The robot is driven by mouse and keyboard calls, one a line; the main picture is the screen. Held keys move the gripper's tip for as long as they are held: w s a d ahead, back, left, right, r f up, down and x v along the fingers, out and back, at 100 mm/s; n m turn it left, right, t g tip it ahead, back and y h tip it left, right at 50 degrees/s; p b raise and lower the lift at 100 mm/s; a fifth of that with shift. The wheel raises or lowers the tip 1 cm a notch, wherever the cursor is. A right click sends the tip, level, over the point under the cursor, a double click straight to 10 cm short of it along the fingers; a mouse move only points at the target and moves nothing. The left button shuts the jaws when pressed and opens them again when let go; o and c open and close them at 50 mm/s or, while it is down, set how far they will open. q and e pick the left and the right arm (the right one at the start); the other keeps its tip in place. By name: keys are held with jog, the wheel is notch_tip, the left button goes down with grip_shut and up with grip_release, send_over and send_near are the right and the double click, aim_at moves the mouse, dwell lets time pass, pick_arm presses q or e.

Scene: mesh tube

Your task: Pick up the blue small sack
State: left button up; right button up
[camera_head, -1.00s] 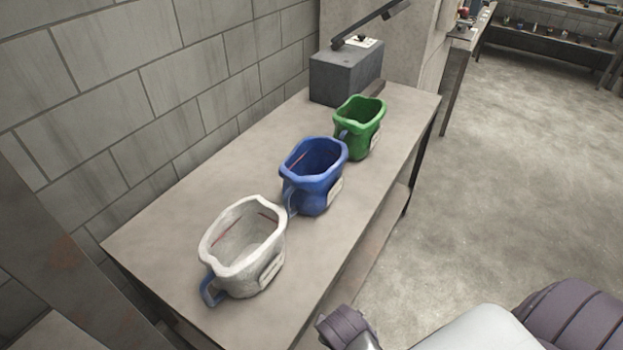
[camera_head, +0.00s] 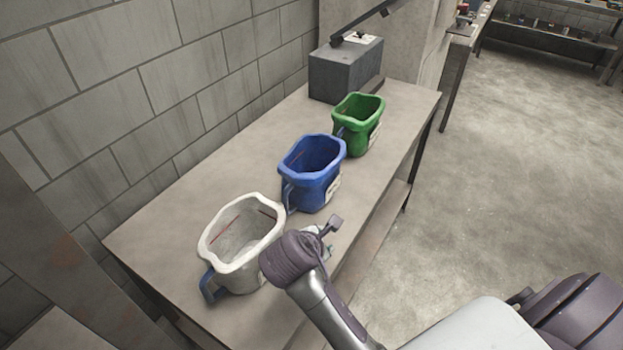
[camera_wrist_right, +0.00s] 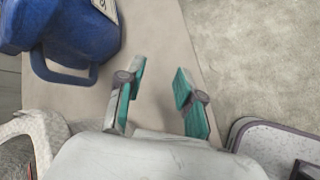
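The blue small sack (camera_head: 312,182) stands upright and open-topped on the table, between a white sack (camera_head: 243,238) and a green sack (camera_head: 358,125). My right gripper (camera_head: 335,228) is over the table's front edge, to the right of the white sack and in front of the blue one, apart from it. In the right wrist view its two teal-padded fingers (camera_wrist_right: 158,93) are spread with nothing between them. There the blue sack (camera_wrist_right: 85,40) with its strap handle is at the upper left, beyond the left finger. My left gripper is not in view.
The table (camera_head: 180,205) runs along a block wall, with a grey box (camera_head: 343,68) and a dark lamp-like arm at its far end. Bare tabletop lies behind the sacks along the wall. Open floor (camera_head: 490,170) lies to the right.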

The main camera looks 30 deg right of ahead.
jog(key=w+a+r+n+t+h, duration=0.15)
jog(key=w+r+n+h, duration=0.25)
jog(key=w+r+n, duration=0.55)
jog(key=m, duration=0.2)
send_near(329, 165)
jog(key=shift+h, duration=0.4)
jog(key=x, duration=0.4)
jog(key=shift+w+a+f, duration=0.1)
jog(key=shift+w+f, duration=0.2)
jog(key=shift+w, duration=0.1)
jog(key=shift+s+p+x, duration=0.1)
jog(key=shift+p+x, duration=0.15)
jog(key=shift+x, duration=1.15)
jog(key=shift+s+p+x, duration=0.15)
jog(key=shift+p+x, duration=0.1)
jog(key=shift+x, duration=1.1)
jog(key=shift+c, duration=0.2)
grip_shut()
